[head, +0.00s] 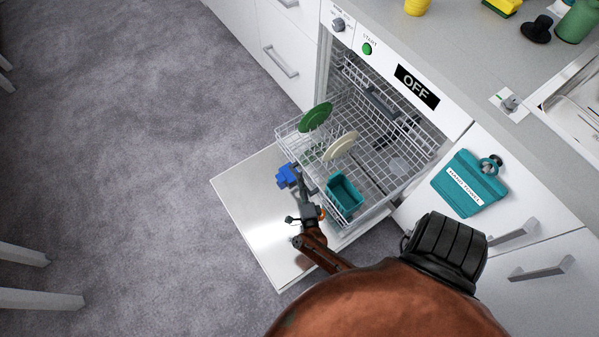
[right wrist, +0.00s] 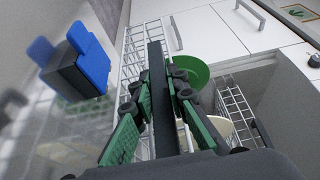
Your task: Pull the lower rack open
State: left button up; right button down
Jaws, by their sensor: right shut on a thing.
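The dishwasher's lower rack (head: 372,165) is white wire and stands partly out over the lowered door (head: 240,190). It holds a green plate (head: 315,117), a cream plate (head: 341,147) and a teal basket (head: 344,194). My right gripper (head: 304,192) is at the rack's front edge. In the right wrist view its green-padded fingers (right wrist: 155,115) are shut on a dark grey bar (right wrist: 156,65), which looks like the rack's handle. The rack wires (right wrist: 132,65) and green plate (right wrist: 192,72) show close beside it. My left gripper is not in view.
A blue-lidded dark dispenser (right wrist: 85,62) sits on the door beside my gripper. The upper rack's grey handle (head: 380,98) is inside the machine. A teal towel (head: 468,184) hangs to the right. Grey floor (head: 130,150) left of the door is clear.

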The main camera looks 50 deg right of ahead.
jog(key=c, duration=1.9)
grip_release()
jog(key=shift+s, duration=0.1)
